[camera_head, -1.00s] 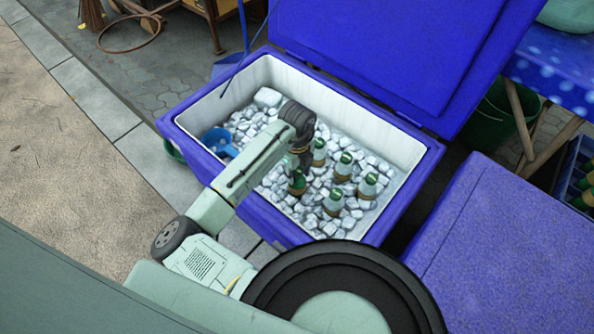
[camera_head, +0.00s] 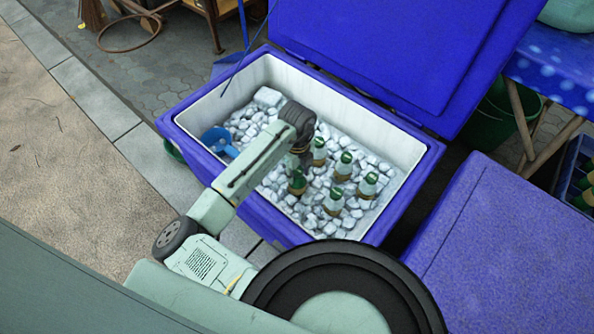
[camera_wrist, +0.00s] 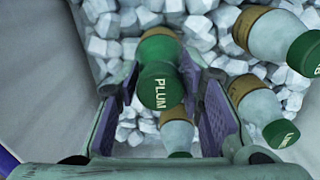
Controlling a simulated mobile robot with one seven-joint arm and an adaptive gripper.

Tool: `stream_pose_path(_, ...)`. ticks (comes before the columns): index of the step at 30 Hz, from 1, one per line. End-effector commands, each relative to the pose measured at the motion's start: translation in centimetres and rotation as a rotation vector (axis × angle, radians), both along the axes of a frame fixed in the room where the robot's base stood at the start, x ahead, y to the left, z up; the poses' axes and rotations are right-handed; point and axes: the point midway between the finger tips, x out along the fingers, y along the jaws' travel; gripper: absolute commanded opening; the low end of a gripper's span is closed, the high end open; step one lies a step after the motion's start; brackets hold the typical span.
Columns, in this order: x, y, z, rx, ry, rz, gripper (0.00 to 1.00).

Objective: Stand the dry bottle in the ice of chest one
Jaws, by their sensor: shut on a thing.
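The open blue chest (camera_head: 190,150) has a white lining and holds ice (camera_head: 285,200). My gripper (camera_head: 300,166) reaches down inside it and is shut on a green bottle (camera_head: 297,184). In the wrist view, this bottle's green cap, marked PLUM (camera_wrist: 160,88), sits between my two fingers (camera_wrist: 160,110). The bottle is roughly upright, down among the ice cubes; how deep its base sits is hidden. Several paler bottles with green caps stand in the ice to its right, one of them here (camera_head: 333,202).
A blue scoop (camera_head: 218,141) lies on the ice at the chest's left. The raised lid (camera_head: 390,50) stands at the back. A closed blue chest (camera_head: 510,245) is at the right. Ice at the chest's back left is free of bottles.

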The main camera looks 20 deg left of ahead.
Motion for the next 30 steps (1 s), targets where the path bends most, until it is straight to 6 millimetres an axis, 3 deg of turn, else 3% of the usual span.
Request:
stream_pose_path(8, 0.01, 0.02, -0.61, 0.000, 0.000, 0.000, 0.07)
stream_pose_path(9, 0.02, 0.01, -0.50, 0.000, -0.001, 0.000, 0.37)
stream_pose_path(18, 0.01, 0.01, -0.51, 0.000, 0.000, 0.000, 0.57)
stream_pose_path(25, 0.00, 0.01, -0.52, 0.000, 0.000, 0.000, 0.58)
stream_pose_path(30, -0.02, 0.00, -0.56, 0.000, 0.000, 0.000, 0.70)
